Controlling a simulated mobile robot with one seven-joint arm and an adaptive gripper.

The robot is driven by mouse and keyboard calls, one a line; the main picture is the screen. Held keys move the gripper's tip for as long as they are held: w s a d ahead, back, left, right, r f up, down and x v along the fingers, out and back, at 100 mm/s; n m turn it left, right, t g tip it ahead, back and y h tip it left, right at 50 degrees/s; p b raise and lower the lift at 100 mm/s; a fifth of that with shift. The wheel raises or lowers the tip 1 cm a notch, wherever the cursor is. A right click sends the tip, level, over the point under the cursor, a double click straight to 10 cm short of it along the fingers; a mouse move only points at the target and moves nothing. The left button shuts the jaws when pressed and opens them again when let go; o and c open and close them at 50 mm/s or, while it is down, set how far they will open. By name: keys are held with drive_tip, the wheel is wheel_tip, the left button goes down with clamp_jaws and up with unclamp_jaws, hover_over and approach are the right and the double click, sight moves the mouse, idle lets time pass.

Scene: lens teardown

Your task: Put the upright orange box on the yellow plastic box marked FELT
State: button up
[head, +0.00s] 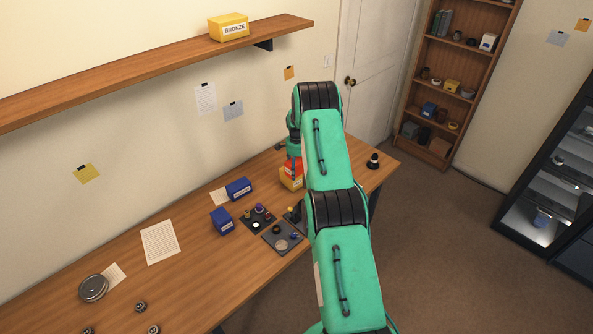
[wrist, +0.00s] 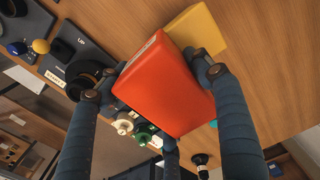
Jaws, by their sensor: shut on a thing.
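The orange box (wrist: 168,88) is between the fingers of my gripper (wrist: 152,76) in the wrist view, and the gripper is shut on it. A yellow box (wrist: 203,27) shows just beyond the orange box, partly covered by it. In the head view the yellow box (head: 290,182) stands on the table, with the orange box (head: 291,167) right at its top, both partly hidden by my arm. I cannot tell whether the two boxes touch. No FELT lettering is readable on the yellow box.
Two blue boxes (head: 222,221) and dark trays of small parts (head: 282,238) are on the table (head: 190,285) left of the boxes. A black knobbed piece (head: 373,161) stands at the far right end. Another yellow box, marked BRONZE (head: 229,28), sits on the wall shelf.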

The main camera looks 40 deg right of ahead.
drive_tip(key=o, duration=1.3)
drive_tip(key=shift+r, duration=0.1)
drive_tip(key=shift+r+p, duration=0.45)
drive_tip(key=shift+p, duration=0.15)
wheel_tip(320, 180, up, 12)
drive_tip(key=shift+f+b, duration=0.1)
drive_tip(key=shift+b, duration=0.9)
